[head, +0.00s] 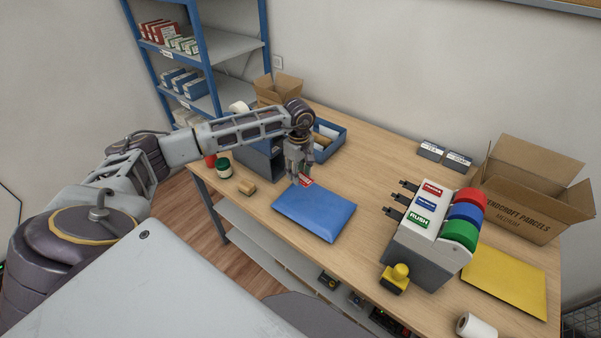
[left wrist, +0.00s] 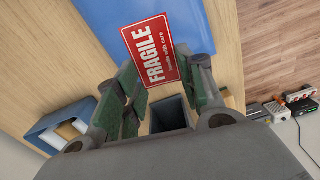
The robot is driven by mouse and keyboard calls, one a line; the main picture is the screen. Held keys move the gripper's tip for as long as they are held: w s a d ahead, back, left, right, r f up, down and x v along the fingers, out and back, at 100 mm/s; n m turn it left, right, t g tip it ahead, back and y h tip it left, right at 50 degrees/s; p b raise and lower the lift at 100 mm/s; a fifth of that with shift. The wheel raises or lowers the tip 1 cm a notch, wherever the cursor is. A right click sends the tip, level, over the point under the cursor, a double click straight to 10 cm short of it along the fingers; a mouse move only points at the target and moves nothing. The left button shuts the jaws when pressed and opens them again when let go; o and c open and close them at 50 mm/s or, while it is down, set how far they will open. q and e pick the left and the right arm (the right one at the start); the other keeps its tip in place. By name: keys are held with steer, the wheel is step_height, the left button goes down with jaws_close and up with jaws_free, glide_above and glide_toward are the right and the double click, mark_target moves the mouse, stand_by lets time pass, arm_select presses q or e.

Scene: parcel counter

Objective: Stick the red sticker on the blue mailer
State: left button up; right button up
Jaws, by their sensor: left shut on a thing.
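The blue mailer (head: 315,214) lies flat on the wooden table, in front of my left gripper (head: 299,172). My left gripper is shut on the red sticker (head: 306,181), which sticks out past the fingertips at the mailer's far edge. In the left wrist view the red sticker (left wrist: 154,52) reads FRAGILE and faces the camera between the fingers. It overlaps the blue mailer (left wrist: 105,18) in that view. I cannot tell whether it touches the mailer. My right gripper is not in view.
A dispenser (head: 412,250) with red, blue and green rolls stands right of the blue mailer. A yellow stamp-like object (head: 396,279) and yellow mailer (head: 507,281) are near it. A blue tray (head: 333,139) stands behind my gripper. Table between mailer and dispenser is clear.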

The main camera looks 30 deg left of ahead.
arm_select(q)
steer(key=shift+n, duration=1)
steer(key=shift+f, duration=0.1)
steer(key=shift+f, duration=0.85)
steer(key=b, duration=0.2)
glide_above(299, 194)
steer(key=shift+f, duration=2.2)
steer(key=shift+a+f+b, duration=0.1)
steer(key=shift+f+b, duration=0.85)
steer(key=shift+f, duration=0.45)
steer(key=o, duration=0.7)
steer(key=shift+o, duration=0.2)
